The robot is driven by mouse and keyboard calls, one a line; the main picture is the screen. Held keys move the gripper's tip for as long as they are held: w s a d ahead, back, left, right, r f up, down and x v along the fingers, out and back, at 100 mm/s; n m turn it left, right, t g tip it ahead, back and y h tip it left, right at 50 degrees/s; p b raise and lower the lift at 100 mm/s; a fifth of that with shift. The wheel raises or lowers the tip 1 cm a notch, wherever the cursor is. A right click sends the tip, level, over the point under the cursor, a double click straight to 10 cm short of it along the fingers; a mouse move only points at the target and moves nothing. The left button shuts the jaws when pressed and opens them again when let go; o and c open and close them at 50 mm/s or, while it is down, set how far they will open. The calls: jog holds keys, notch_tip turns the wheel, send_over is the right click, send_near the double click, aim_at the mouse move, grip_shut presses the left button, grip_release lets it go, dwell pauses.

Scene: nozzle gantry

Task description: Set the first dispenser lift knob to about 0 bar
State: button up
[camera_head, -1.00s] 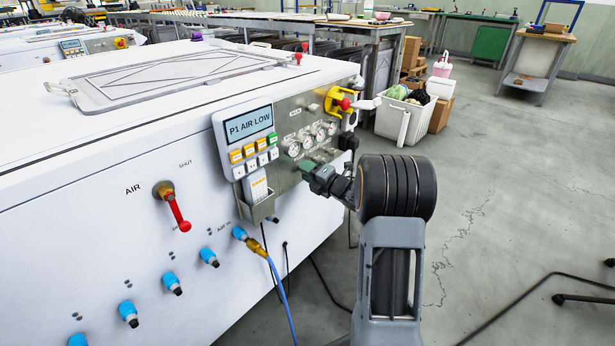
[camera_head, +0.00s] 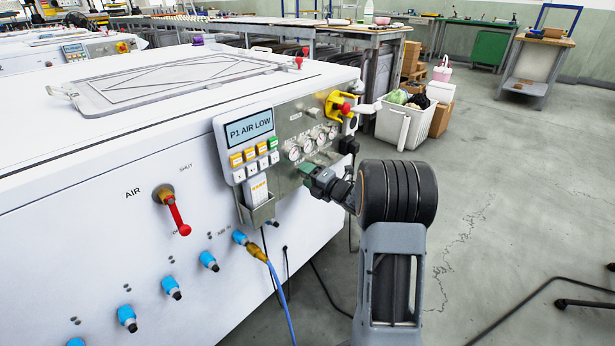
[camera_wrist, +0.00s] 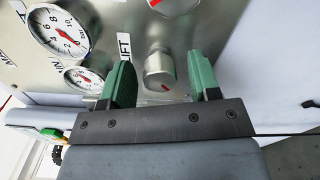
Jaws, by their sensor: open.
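In the wrist view a silver round knob (camera_wrist: 159,70) with a red mark stands out from the metal panel (camera_wrist: 125,15), beside a label reading "LIFT" that is partly hidden. My gripper (camera_wrist: 163,80) is open, its two green fingers on either side of the knob with gaps showing; I cannot tell whether they touch it. A large gauge (camera_wrist: 60,30) and a smaller gauge (camera_wrist: 83,78) with red needles are left of the knob. In the head view my gripper (camera_head: 307,171) is at the panel's lower part, hiding the knob.
A display (camera_head: 249,131) reads "P1 AIR LOW" above yellow, green and white buttons. A yellow-and-red switch (camera_head: 340,105) sits at the panel's upper right. A red AIR lever (camera_head: 177,214) and blue hose (camera_head: 281,290) are on the front. Open floor lies to the right.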

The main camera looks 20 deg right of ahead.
jog(key=p+v, duration=0.3)
jog(key=v, duration=1.1)
jog(key=shift+p, duration=0.4)
jog(key=shift+w, duration=0.1)
jog(key=a+r+m+g+h+p, duration=0.2)
jog(key=r+m+h+p, duration=0.4)
jog(key=r+p, duration=0.6)
jog(key=a+r+m+g+h+p, duration=0.2)
jog(key=r+m+h+p, duration=0.2)
jog(key=r+m+p, duration=0.8)
jog(key=s+a+r+m+g+y+p, duration=0.2)
jog(key=s+a+r+m+g+p, duration=0.6)
jog(key=s+a+r+p, duration=0.6)
jog(key=s+r, duration=0.3)
jog(key=r, duration=0.1)
jog(key=shift+s+a+r+g+y+p, duration=0.2)
jog(key=shift+a+r+g+y+p, duration=0.05)
jog(key=shift+g+y+p, duration=0.15)
